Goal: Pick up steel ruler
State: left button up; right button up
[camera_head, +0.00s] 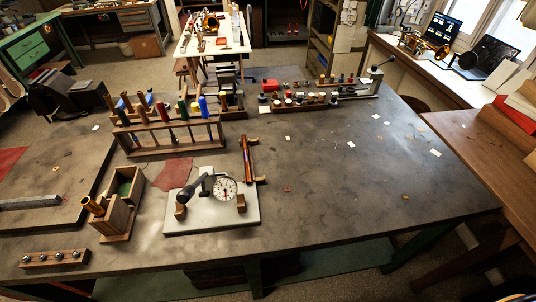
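I cannot make out a steel ruler for certain. A long grey metal-looking bar (30,203) lies at the left edge on a raised dark board; it looks thick, and I cannot tell whether it is the ruler. The workbench (340,215) fills the middle of the head view. Neither of my grippers shows in this view.
A wooden tool rack (165,142) stands at the bench's back left. A grey plate (245,221) with a dial gauge (225,188) sits at the front middle. Wooden boxes (116,221) and a small wooden block (55,259) are at front left. The bench's right half is mostly clear, with small scraps.

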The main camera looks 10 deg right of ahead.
aim_at(38, 200)
jog(key=u, duration=1.75)
jog(key=j+z, duration=0.1)
jog(key=z, duration=0.95)
jog(key=j+z, duration=0.25)
jog(key=j, duration=0.15)
jog(key=j+z, duration=0.3)
jog(key=j, duration=0.15)
jog(key=j+z, duration=0.25)
jog(key=j, duration=0.15)
jog(key=k+j+z, duration=0.15)
jog(key=j+z, duration=0.15)
jog(key=k+j+z, duration=0.25)
jog(key=j, duration=0.2)
jog(key=k+j+z, duration=0.1)
jog(key=j+z, duration=0.2)
